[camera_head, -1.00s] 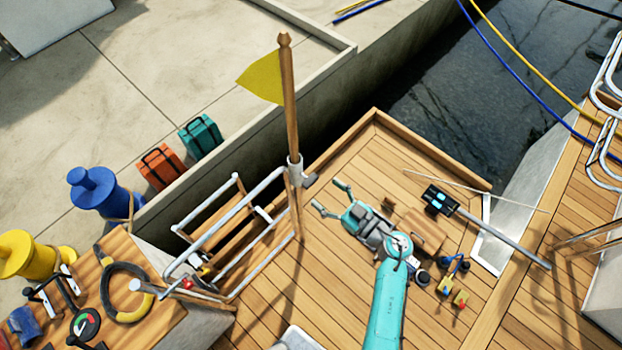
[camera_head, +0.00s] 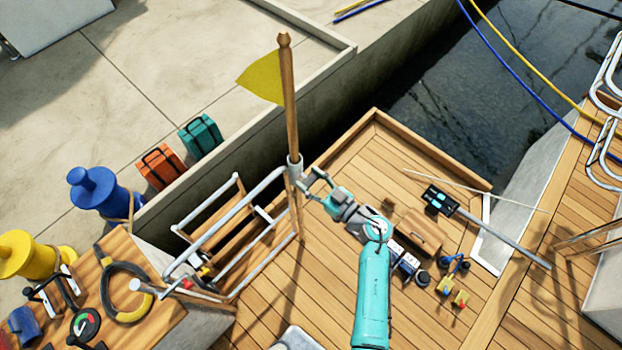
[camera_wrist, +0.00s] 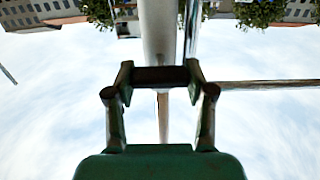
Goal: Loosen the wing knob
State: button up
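The wing knob (camera_wrist: 160,76) shows in the wrist view as a dark bar spanning the space between my fingertips. In the head view my fingers mostly hide it. It sits on the right side of the grey socket (camera_head: 294,165) that holds the wooden flagpole (camera_head: 288,100) with its yellow flag (camera_head: 262,82). My gripper (camera_head: 309,181) reaches this socket from the right. In the wrist view my gripper (camera_wrist: 160,72) has a finger at each end of the knob, seemingly touching both ends. Whether the knob has turned cannot be seen.
A metal rail (camera_head: 215,225) stands close left of the socket. Right of my arm a wooden box (camera_head: 420,232), a black device on a pole (camera_head: 438,201) and small coloured items (camera_head: 453,282) lie on the deck. Dark water lies behind the deck.

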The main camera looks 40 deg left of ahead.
jog(key=shift+c, duration=0.8)
jog(key=n, duration=0.4)
jog(key=shift+s, duration=0.1)
jog(key=n, duration=0.4)
jog(key=shift+s+f+n, duration=0.1)
jog(key=shift+n, duration=0.2)
jog(key=n, duration=0.4)
jog(key=shift+f, duration=0.1)
jog(key=n, duration=0.5)
jog(key=shift+f, duration=0.1)
